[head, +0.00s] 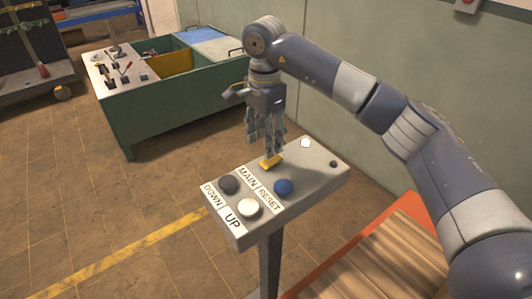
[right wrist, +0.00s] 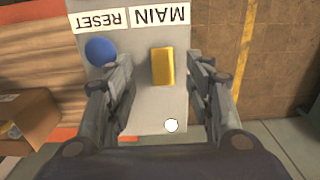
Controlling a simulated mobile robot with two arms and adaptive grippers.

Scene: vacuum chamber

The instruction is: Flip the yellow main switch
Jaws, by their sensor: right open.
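The yellow main switch (head: 271,162) is on the top face of a grey control panel (head: 312,168), beside the MAIN label. In the right wrist view the yellow switch (right wrist: 163,67) lies between the two open fingers (right wrist: 163,90). No contact with the switch can be made out. My left gripper is not in view.
A blue RESET button (head: 284,187), a black button (head: 228,184) and a white button (head: 248,207) are close by on the panel. A green workbench (head: 185,98) stands behind. An orange-edged wooden surface (head: 375,250) is at lower right.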

